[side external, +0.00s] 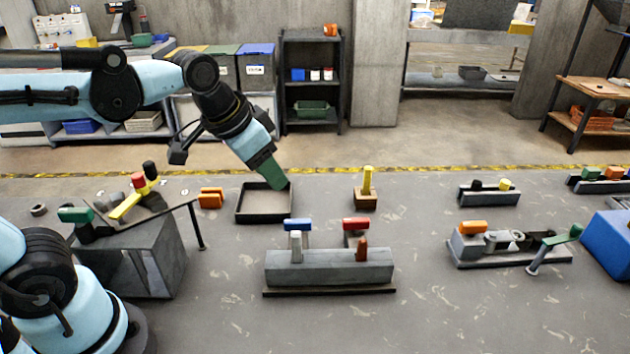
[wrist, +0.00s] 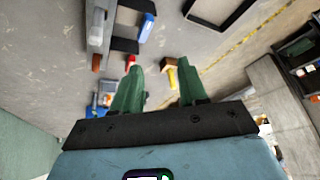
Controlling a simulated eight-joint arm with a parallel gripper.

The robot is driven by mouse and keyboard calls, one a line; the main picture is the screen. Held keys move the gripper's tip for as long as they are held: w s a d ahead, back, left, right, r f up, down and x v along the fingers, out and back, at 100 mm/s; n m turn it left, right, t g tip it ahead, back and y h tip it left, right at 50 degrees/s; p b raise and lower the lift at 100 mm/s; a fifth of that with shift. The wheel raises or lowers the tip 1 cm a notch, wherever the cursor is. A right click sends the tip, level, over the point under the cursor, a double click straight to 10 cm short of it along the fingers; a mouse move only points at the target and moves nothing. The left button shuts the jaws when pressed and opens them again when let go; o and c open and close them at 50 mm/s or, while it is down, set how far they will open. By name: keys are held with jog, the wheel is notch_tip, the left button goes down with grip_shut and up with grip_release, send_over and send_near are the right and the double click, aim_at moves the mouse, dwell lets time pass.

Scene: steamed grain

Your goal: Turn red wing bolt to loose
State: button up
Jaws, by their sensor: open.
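A grey block fixture (side external: 330,268) stands on a dark base in the middle of the floor. At its right end is a red-topped piece (side external: 355,223) on a dark support, with a small red-brown upright piece (side external: 361,250) in front. I cannot tell for sure which is the wing bolt. In the wrist view, the red top (wrist: 130,62) is beyond the left fingertip and the red-brown piece (wrist: 97,62) is farther left. My gripper (side external: 272,177) has green fingers, open and empty, above the tray, behind and left of the fixture. Its fingers (wrist: 158,78) are spread apart.
At the fixture's left end are a blue-topped piece (side external: 297,224) and a pale upright piece (side external: 295,246). A black-rimmed tray (side external: 240,215) is below my gripper. A yellow post (side external: 367,180) stands behind the fixture. Another fixture (side external: 510,247) lies right, with bare floor between.

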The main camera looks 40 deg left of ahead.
jog(key=w+d+r+m+g, duration=0.3)
jog(key=w+d, duration=0.2)
jog(key=w, duration=0.2)
jog(key=m+g, duration=0.2)
jog(key=m, duration=0.2)
send_near(356, 220)
jog(key=f, duration=0.8)
jog(key=shift+w+d+f, duration=0.15)
jog(key=shift+w+f, duration=0.05)
jog(key=shift+f, duration=0.15)
jog(key=shift+c, duration=0.3)
grip_shut()
